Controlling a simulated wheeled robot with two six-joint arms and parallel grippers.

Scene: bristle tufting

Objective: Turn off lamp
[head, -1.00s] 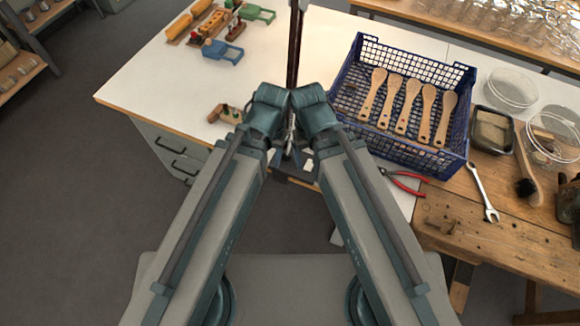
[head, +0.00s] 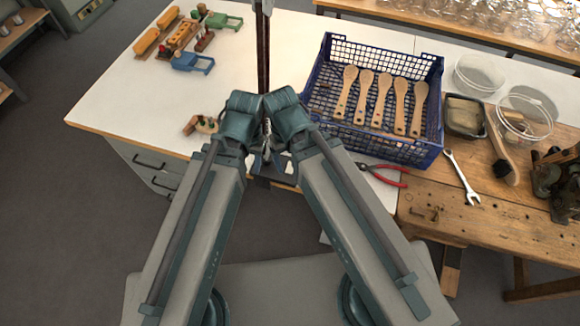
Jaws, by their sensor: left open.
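I cannot make out a lamp head or a switch. A dark upright post (head: 263,55) with a pale fitting near the top edge rises behind my wrists; I cannot tell whether it belongs to a lamp. Both my arms come up from the bottom and meet at the wrists near the white bench's front edge. My left gripper (head: 257,162) shows in part between the forearms, open, with nothing seen in it. My right gripper is mostly hidden by the arms, and its jaws cannot be judged.
A blue crate (head: 436,113) with several wooden brush handles stands on the bench (head: 120,97). Coloured toys (head: 193,62) sit at the back left. The bench's left middle is clear.

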